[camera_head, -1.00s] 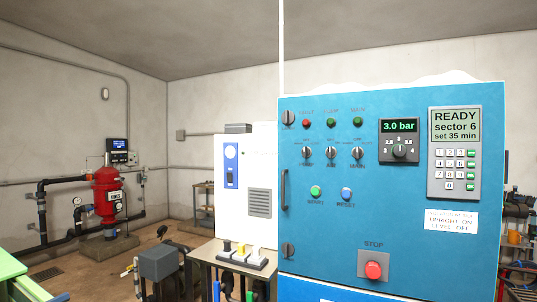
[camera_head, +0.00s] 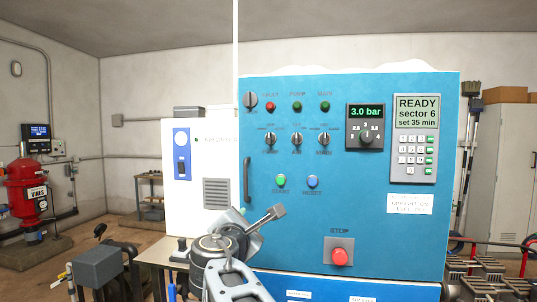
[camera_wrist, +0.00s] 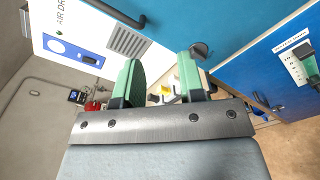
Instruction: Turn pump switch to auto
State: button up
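The blue control cabinet (camera_head: 355,225) carries a row of three small rotary switches: a left one (camera_head: 270,138), a middle one (camera_head: 297,138) and a right one (camera_head: 324,138). Their labels are too small to read surely, so I cannot tell which is the pump switch or its setting. My gripper (camera_wrist: 160,70) is open and empty in the wrist view, its two green fingers apart. In the head view my arm stands low, in front of the cabinet's lower left. My gripper is apart from the switches, which do not show clearly in the wrist view.
Near the switches are the pressure dial (camera_head: 364,138), the keypad unit (camera_head: 414,140), green (camera_head: 281,183) and blue (camera_head: 313,182) buttons, and a red stop button (camera_head: 340,257). A dark door handle (camera_head: 247,179) sticks out at the left. A white cabinet (camera_head: 217,165) stands beside it.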

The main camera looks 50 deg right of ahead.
aim_at(269, 138)
notch_tip(269, 138, up, 14)
jog(key=s+d+f+n+t+h, duration=0.1)
jog(key=s+d+n+t+h, duration=0.2)
jog(key=n, duration=0.6)
jog(key=shift+h, duration=0.8)
jog(key=p+x, duration=0.1)
jog(key=x, duration=0.3)
jog(key=p+x, duration=0.1)
jog(key=x, duration=0.3)
jog(key=w+p+x, duration=0.1)
jog(key=p+x, duration=0.1)
jog(key=x, duration=0.3)
jog(key=shift+a, duration=0.2)
jog(key=c, duration=0.6)
jog(key=shift+a+r, duration=0.1)
jog(key=shift+a, duration=0.05)
grip_shut()
